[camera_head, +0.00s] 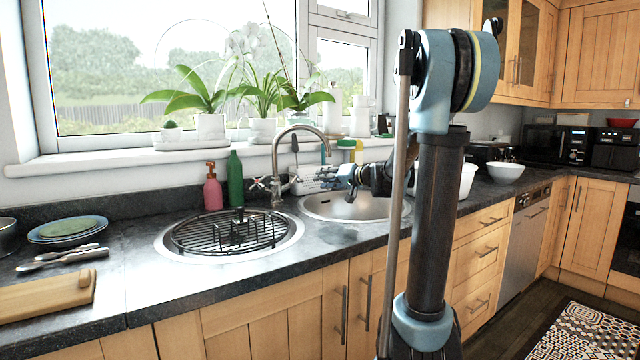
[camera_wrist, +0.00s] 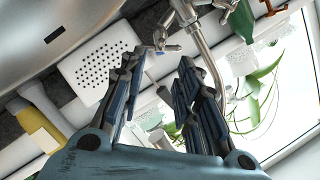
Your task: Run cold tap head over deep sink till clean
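The chrome tap (camera_head: 276,160) stands behind and between two round sinks. No water stream shows. Cross handles sit left (camera_head: 259,184) and right (camera_head: 291,182) of the tap base; I cannot tell which is cold. My gripper (camera_head: 338,175) is above the right bowl's back left, pointing at the tap. In the wrist view, its fingers (camera_wrist: 163,62) are apart and empty, with a tap handle (camera_wrist: 168,48) just beyond the tips and the spout (camera_wrist: 207,55) beside the right finger.
A black wire rack (camera_head: 228,232) covers the left sink. A pink soap bottle (camera_head: 213,188) and a green bottle (camera_head: 235,180) stand left of the tap. A white perforated holder (camera_wrist: 100,65) is behind the right bowl. Potted plants (camera_head: 262,128) line the sill.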

